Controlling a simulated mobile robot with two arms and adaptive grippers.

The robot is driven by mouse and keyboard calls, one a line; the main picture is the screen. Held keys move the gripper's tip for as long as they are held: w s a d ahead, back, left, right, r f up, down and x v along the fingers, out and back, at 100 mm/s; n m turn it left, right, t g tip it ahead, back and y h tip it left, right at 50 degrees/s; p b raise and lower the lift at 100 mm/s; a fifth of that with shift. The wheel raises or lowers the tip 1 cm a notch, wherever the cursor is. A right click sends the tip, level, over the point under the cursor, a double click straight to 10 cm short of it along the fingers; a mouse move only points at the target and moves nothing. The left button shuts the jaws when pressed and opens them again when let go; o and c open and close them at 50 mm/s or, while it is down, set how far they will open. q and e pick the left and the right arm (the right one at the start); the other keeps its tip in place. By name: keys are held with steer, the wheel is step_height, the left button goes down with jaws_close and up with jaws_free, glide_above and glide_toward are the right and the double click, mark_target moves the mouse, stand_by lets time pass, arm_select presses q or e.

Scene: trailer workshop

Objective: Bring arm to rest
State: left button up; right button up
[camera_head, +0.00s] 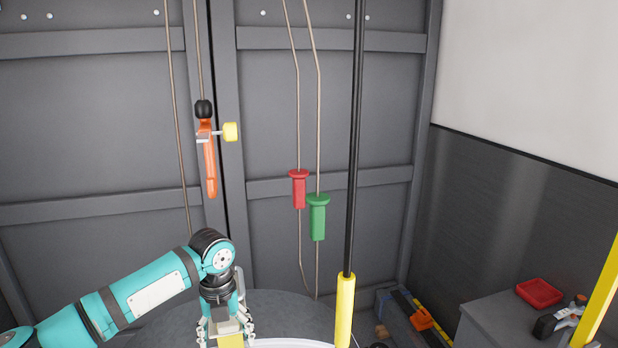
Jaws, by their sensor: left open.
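My left arm (130,300) comes in from the lower left, teal with dark bands. Its gripper (228,330) points down at the bottom edge of the view. The fingers are open, and the fingertips are partly cut off by the frame. A yellow piece shows between or behind the fingers; I cannot tell whether it belongs to the gripper. My right gripper is not in view.
A black and yellow pole (345,310) stands mid-right. A cabinet (490,315) at right holds a red tray (539,293).

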arm_select(q)
steer(key=s+d+f+n+t+h, duration=0.1)
steer(key=s+d+f+n+h, duration=0.1)
steer(key=s+d+f+n, duration=0.6)
steer(key=s+d+f+n+h, duration=0.2)
steer(key=s+d+f+n, duration=0.25)
steer(key=s, duration=0.55)
steer(key=s+a+f+n+t+y, duration=0.15)
steer(key=s+a+n+y, duration=0.25)
steer(key=s+a+n, duration=1.35)
steer(key=s+d+f+b+x, duration=0.1)
steer(key=s+b+x, duration=0.2)
steer(key=x, duration=1.2)
steer(key=s+f+b+x, duration=0.15)
steer(key=s+x, duration=0.25)
steer(key=x, duration=1.1)
steer(key=s+a+f+g+b, duration=0.1)
steer(key=s+f+b, duration=0.3)
steer(key=s+f, duration=1.2)
step_height(320, 180, down, 4)
steer(key=shift+a+r+g+b, duration=0.2)
steer(key=shift+a+g+b, duration=0.15)
steer(key=shift+a, duration=0.5)
